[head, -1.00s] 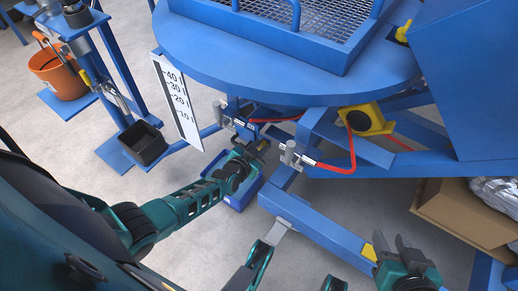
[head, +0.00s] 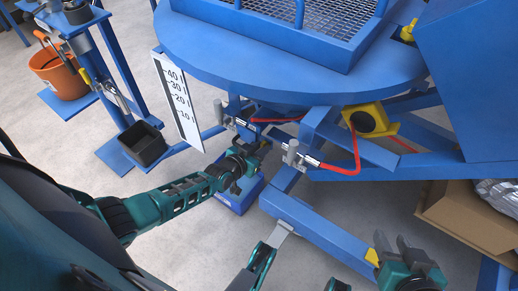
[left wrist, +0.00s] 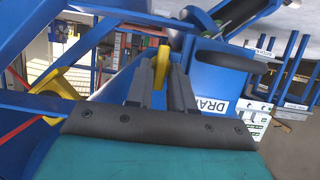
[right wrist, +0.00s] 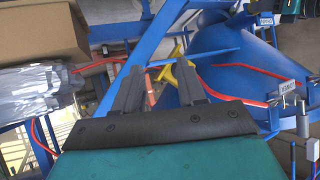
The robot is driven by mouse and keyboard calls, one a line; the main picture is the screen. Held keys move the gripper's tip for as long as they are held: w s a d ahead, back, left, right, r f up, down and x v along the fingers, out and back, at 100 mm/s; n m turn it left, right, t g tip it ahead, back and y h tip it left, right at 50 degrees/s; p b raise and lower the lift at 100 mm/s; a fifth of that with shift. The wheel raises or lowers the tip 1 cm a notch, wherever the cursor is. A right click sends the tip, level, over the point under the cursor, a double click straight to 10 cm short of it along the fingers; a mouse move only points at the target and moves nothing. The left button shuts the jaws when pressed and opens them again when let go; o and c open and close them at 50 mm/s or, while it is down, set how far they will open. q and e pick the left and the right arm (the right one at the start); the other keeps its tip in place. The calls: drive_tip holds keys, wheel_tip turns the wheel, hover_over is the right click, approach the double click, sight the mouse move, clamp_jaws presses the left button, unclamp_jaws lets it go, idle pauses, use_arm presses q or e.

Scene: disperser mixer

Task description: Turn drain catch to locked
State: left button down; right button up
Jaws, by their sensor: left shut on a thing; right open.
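My left gripper (head: 260,151) is under the blue machine's round top, beside the pipe fittings. In the left wrist view its two grey fingers (left wrist: 160,88) are shut on a narrow yellow piece (left wrist: 161,66), which looks like the drain catch's handle. A white plate (left wrist: 216,106) with lettering starting "DRA" is just right of the fingers. In the head view the catch is hidden by my gripper, so its setting cannot be told. My right gripper (head: 408,252) is open and empty at the lower right; its spread fingers show in the right wrist view (right wrist: 160,92).
A blue bin (head: 240,196) stands on the floor below my left gripper. Blue frame beams (head: 325,228), a red hose (head: 345,168) and a yellow-black unit (head: 368,121) lie to its right. A cardboard box (head: 470,222) stands at the right.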

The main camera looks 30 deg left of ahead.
use_arm(q)
drive_tip(key=c, duration=1.2)
unclamp_jaws()
drive_tip(key=shift+w, duration=0.25)
drive_tip(key=shift+o, duration=0.2)
use_arm(e)
drive_tip(key=shift+d+f, duration=0.1)
drive_tip(key=shift+f, duration=0.05)
use_arm(q)
drive_tip(key=shift+s, duration=0.15)
use_arm(e)
drive_tip(key=shift+s, duration=0.1)
use_arm(q)
drive_tip(key=p+v, duration=0.6)
drive_tip(key=v, duration=0.6)
drive_tip(key=shift+s+r, duration=0.2)
drive_tip(key=shift+s, duration=0.1)
use_arm(e)
drive_tip(key=shift+s+d+r+h, duration=0.2)
drive_tip(key=shift+d+r, duration=0.25)
drive_tip(key=shift+r, duration=0.3)
drive_tip(key=shift+s+d+r+h, duration=0.2)
drive_tip(key=shift+d+r, duration=0.2)
drive_tip(key=shift+r, duration=0.35)
